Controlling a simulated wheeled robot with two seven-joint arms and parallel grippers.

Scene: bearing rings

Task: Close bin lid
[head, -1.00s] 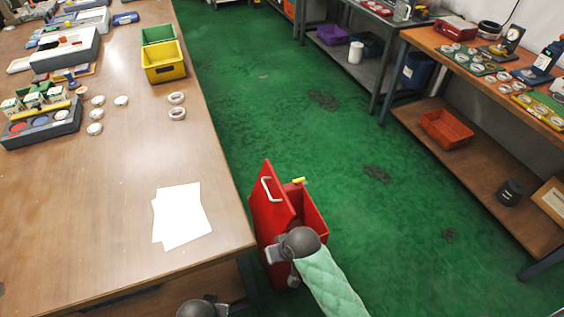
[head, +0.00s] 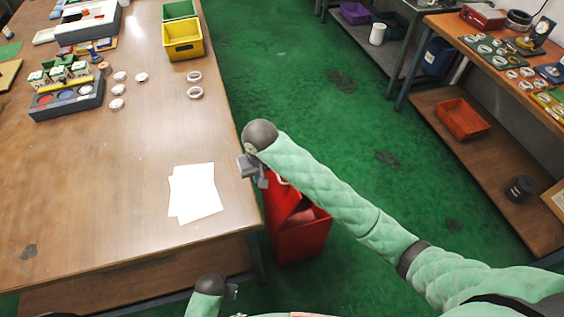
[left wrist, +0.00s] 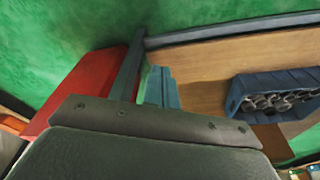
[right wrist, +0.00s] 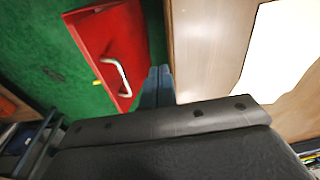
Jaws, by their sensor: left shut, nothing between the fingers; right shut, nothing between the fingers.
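The red bin (head: 303,243) stands on the green floor beside the long table's right edge. Its red lid (head: 276,203) is up on the table side, and the bin's inside shows in part; my right arm covers some of both. In the right wrist view the lid (right wrist: 108,38) shows its face with a white handle (right wrist: 116,75). My right gripper (head: 254,176) is shut and empty, above the lid near the table edge. My left gripper (head: 233,291) is shut and empty, low by the table's front edge; its wrist view shows the red bin (left wrist: 82,88) to the left.
The wooden table (head: 120,215) holds white paper (head: 195,192), several rings and a yellow bin (head: 184,42). A blue crate of rings (left wrist: 275,98) is in the left wrist view. Green floor to the bin's right is free, up to a workbench with an orange tray (head: 462,119).

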